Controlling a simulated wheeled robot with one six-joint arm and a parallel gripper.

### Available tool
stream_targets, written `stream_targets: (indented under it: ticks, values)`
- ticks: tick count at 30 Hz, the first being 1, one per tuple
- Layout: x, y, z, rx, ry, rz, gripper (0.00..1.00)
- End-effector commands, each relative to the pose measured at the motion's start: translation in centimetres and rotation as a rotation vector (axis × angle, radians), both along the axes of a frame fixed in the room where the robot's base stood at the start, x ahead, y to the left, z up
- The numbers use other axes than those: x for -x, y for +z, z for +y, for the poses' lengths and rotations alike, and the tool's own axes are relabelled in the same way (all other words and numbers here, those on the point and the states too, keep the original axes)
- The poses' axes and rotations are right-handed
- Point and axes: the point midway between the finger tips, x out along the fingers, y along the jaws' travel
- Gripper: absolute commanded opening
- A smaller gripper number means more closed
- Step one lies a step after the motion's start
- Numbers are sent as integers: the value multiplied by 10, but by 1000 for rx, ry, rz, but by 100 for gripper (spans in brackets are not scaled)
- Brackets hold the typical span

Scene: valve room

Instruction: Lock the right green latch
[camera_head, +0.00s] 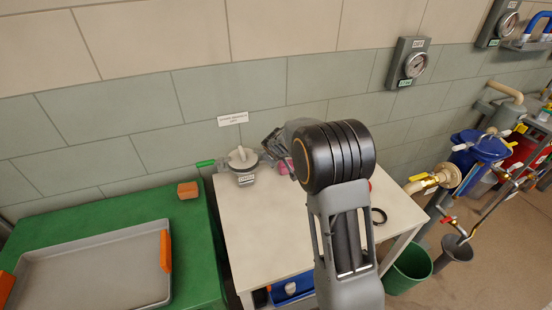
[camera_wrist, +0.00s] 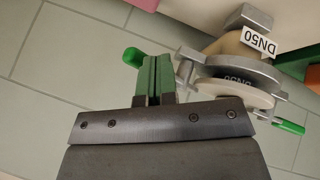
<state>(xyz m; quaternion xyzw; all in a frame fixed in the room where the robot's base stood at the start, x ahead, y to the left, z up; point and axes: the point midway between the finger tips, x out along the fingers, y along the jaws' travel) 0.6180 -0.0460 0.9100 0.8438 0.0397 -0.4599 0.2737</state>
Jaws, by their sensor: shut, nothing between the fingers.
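The grey coupling with a DN50 label (camera_head: 243,166) stands on the white table; the wrist view shows it (camera_wrist: 235,75) turned round, at the upper right. Its left green latch (camera_head: 206,163) sticks outward; it is the green handle at the right edge of the coupling in the wrist view (camera_wrist: 288,127). The right green latch (camera_wrist: 133,57) has its tip showing just beside my fingertips; the rest is hidden behind them. In the head view my arm hides it. My gripper (camera_head: 274,148) is shut and empty, right of the coupling, its fingers (camera_wrist: 153,77) close to the right latch; contact is unclear.
The tiled wall is close behind the table (camera_head: 245,240). A pink object (camera_head: 284,166) and a black ring (camera_head: 378,216) are on the table. A green bench (camera_head: 195,285) with a grey tray (camera_head: 90,270) and an orange block (camera_head: 188,190) stands left. Pipes and a green bucket (camera_head: 410,270) are right.

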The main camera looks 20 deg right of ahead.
Motion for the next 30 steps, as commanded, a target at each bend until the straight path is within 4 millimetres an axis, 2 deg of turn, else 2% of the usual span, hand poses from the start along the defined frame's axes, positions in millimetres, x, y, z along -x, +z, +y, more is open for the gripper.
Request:
stream_targets:
  ticks: [12,30]
  values:
    - [-19,-1,-24,0,-5,2,0]
    - [-40,1,-35,0,-4,-5,0]
